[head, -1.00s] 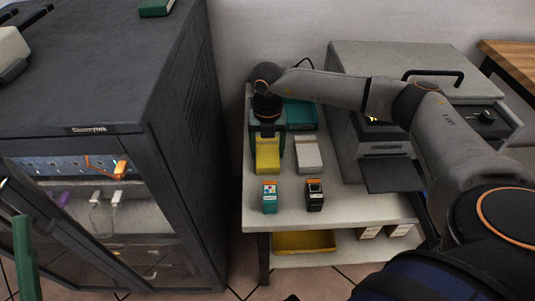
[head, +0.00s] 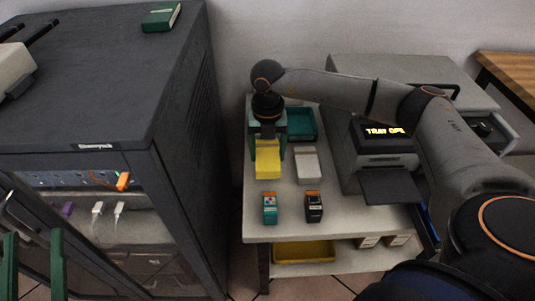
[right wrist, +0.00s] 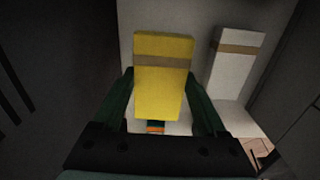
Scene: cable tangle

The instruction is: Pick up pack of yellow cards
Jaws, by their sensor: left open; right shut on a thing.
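The yellow card pack (head: 268,160) is at the left of the white cart top, beside a white card pack (head: 306,166). My right gripper (head: 268,143) is shut on the yellow pack from above. In the right wrist view its dark green fingers (right wrist: 160,88) press both sides of the yellow pack (right wrist: 163,95), which has a tan band. The yellow pack looks slightly raised; any gap under it is hidden. The white pack (right wrist: 235,62) stands apart to the right. My left gripper (head: 34,250) is open and empty in front of the dark cabinet.
Two ink cartridges, one teal (head: 269,208) and one black (head: 313,207), stand in front of the packs. A teal tray (head: 302,124) is behind. A printer (head: 385,148) with its tray out is to the right. The dark cabinet (head: 110,85) stands left of the cart.

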